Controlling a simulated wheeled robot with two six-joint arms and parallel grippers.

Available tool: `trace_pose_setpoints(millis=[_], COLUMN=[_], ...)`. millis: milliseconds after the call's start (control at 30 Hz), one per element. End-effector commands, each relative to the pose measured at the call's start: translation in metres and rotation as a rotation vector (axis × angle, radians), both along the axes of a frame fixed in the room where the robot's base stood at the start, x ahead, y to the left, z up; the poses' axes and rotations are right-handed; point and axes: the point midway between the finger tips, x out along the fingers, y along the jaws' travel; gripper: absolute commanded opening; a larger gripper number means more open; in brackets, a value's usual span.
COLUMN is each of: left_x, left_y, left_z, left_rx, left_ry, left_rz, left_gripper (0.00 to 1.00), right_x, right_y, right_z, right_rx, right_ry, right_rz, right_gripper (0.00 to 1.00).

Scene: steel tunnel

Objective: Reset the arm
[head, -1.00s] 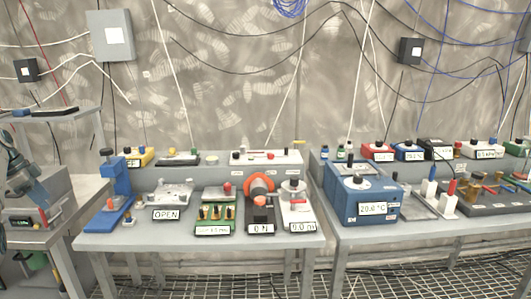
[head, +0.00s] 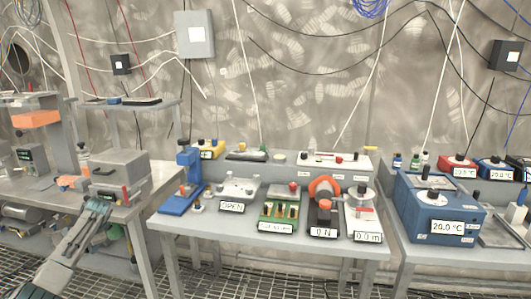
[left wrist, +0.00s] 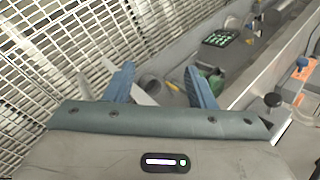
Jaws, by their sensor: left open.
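My left gripper (head: 98,206) reaches in from the lower left of the head view, in front of the grey box (head: 112,177) at the left table's edge. In the left wrist view its two blue fingers (left wrist: 160,78) are spread apart with nothing held between them. The arm slants up and to the right, its gripper apart from the right-hand benches. My right gripper is in neither view.
A grey bench (head: 184,228) carries a blue press (head: 187,178), a device labelled OPEN (head: 238,188) and a green board (head: 281,208). A blue bath (head: 438,207) stands on the right bench. Metal grating (head: 275,275) covers the floor.

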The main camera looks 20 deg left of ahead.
Motion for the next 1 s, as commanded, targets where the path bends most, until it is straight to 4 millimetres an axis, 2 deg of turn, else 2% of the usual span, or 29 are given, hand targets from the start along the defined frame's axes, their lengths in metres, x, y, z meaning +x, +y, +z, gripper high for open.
trace_pose_setpoints(millis=[33,167,367,600,967,1000], left_x=[-0.01,-0.029,-0.063,-0.112,-0.176,-0.18], left_y=[0.0,-0.004,-0.02,-0.054,-0.106,-0.121], left_z=[-0.017,-0.05,-0.101,-0.158,-0.21,-0.228], left_rx=[0.041,0.138,0.24,0.275,0.212,0.179], left_ry=[0.011,-0.001,-0.04,-0.101,-0.168,-0.177], left_rz=[-0.004,-0.018,-0.077,-0.176,-0.278,-0.251], left_gripper=[0.5,0.5,0.5,0.5,0.5,0.5], right_x=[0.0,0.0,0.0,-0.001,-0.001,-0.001], right_y=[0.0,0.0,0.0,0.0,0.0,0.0], right_z=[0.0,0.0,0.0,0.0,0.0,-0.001], right_rx=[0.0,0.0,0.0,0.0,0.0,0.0], right_ry=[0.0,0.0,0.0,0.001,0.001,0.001], right_rz=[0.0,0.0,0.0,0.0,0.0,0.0], right_gripper=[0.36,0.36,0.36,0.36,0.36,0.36])
